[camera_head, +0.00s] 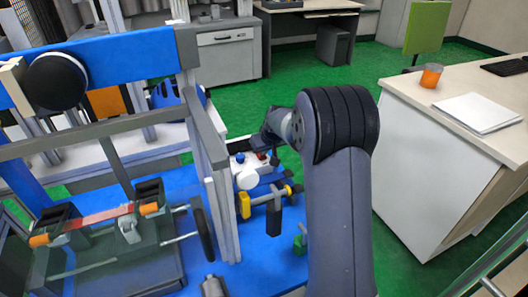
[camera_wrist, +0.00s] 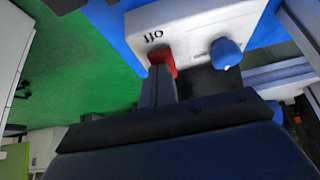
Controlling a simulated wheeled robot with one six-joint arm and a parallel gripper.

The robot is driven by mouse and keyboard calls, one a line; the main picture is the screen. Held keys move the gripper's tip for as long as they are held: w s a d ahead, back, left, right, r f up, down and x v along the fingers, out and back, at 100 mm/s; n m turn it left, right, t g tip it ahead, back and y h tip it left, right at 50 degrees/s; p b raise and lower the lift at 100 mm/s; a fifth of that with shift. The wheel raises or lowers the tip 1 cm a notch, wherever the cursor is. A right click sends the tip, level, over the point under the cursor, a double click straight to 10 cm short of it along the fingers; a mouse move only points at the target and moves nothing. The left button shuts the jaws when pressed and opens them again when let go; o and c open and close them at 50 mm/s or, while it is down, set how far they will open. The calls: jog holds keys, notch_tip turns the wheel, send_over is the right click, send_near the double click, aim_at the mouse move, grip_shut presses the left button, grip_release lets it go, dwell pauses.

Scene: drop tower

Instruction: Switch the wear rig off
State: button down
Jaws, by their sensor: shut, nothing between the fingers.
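A white control box (camera_wrist: 195,30) fills the top of the wrist view, with a red switch or button (camera_wrist: 163,57) and a blue knob (camera_wrist: 226,52). The word "off", seen upside down, is printed beside the red part. My gripper (camera_wrist: 160,80) is shut and empty. Its fingertips overlap the lower part of the red switch; whether they touch it I cannot tell. In the head view the box (camera_head: 262,172) stands on the blue base, right of the grey frame, with my gripper (camera_head: 262,143) just above it. My fingers partly hide the red part.
A yellow-and-grey fixture (camera_head: 268,200) stands in front of the box on the blue base (camera_head: 262,250). The grey frame post (camera_head: 213,150) rises close on the left. A white counter (camera_head: 432,170) with an orange cup (camera_head: 431,76) is at right. Green floor lies behind.

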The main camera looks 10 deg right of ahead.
jog(key=shift+w, duration=0.1)
jog(key=shift+w+a+r+p, duration=0.15)
jog(key=shift+w+r+p, duration=0.15)
jog(key=shift+w+p, duration=0.3)
jog(key=p+v, duration=0.1)
jog(key=v, duration=0.9)
jog(key=shift+s+r, duration=0.25)
jog(key=shift+f, duration=0.1)
